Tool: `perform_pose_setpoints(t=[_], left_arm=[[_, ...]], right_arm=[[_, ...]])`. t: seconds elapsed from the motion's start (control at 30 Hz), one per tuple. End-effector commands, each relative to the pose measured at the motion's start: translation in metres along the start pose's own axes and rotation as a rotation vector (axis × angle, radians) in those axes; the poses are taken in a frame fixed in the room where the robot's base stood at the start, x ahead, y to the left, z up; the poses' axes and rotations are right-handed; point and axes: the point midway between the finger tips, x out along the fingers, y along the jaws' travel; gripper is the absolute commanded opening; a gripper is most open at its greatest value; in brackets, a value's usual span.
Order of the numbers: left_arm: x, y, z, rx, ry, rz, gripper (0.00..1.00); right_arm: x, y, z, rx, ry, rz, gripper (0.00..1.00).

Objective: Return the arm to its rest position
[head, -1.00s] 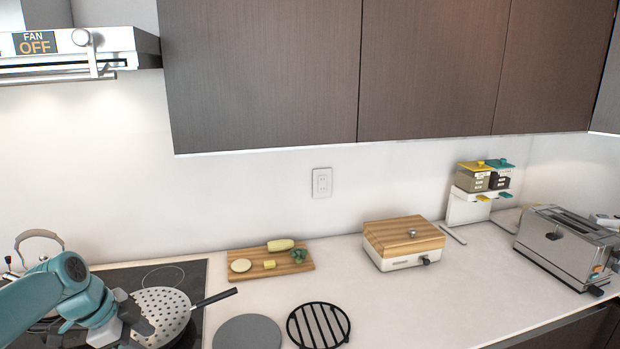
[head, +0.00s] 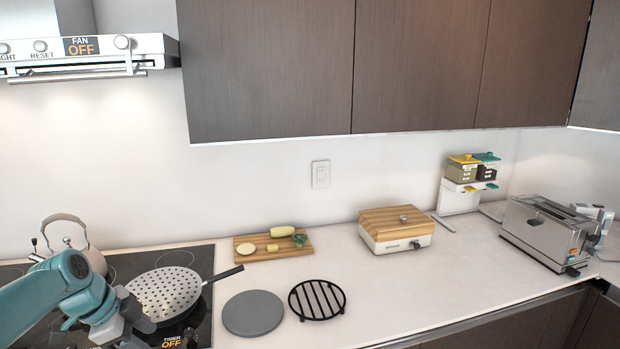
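My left arm (head: 62,290) comes in from the left edge in the head view, a teal arm bent downward over the stove. Its dark gripper (head: 128,328) is at the lower left, beside the perforated pan (head: 165,290). The fingers are small and partly cut off by the lower edge, so I cannot tell whether they are open or shut, or touching the pan. My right gripper is not in view.
The pan's black handle points right over the cooktop (head: 205,262). A grey round plate (head: 253,312), black trivet (head: 317,300), cutting board (head: 262,250) with food, wood-topped box (head: 396,230) and toaster (head: 548,235) stand on the counter. The counter's front middle is clear (head: 400,305).

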Motion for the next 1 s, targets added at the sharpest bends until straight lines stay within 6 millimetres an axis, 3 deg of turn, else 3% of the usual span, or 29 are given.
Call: perform_pose_setpoints(t=[0.03,0.27,0.47,0.57,0.67,0.73,0.8,0.9,1.0], left_arm=[[0.02,0.005,0.0,-0.041,-0.002,0.018,0.48],[0.09,0.025,0.001,-0.238,-0.016,0.046,0.48],[0.158,0.066,0.002,-0.45,-0.039,0.078,0.48],[0.2,0.103,0.002,-0.595,-0.059,0.102,0.48],[0.247,0.162,0.003,-0.794,-0.092,0.13,0.48],[0.273,0.213,0.003,-0.955,-0.12,0.146,0.48],[0.289,0.262,0.004,-1.108,-0.149,0.158,0.48],[0.297,0.321,0.004,-1.29,-0.183,0.167,0.48],[0.296,0.358,0.004,-1.418,-0.206,0.169,0.48]], right_arm=[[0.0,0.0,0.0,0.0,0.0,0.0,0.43],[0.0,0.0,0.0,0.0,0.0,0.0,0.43],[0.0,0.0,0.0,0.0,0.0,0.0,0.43],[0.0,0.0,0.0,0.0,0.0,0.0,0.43],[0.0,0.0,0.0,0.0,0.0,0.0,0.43],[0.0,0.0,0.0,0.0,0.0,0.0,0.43],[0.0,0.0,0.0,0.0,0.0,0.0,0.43],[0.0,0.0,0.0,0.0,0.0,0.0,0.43],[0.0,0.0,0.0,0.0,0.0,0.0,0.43]])
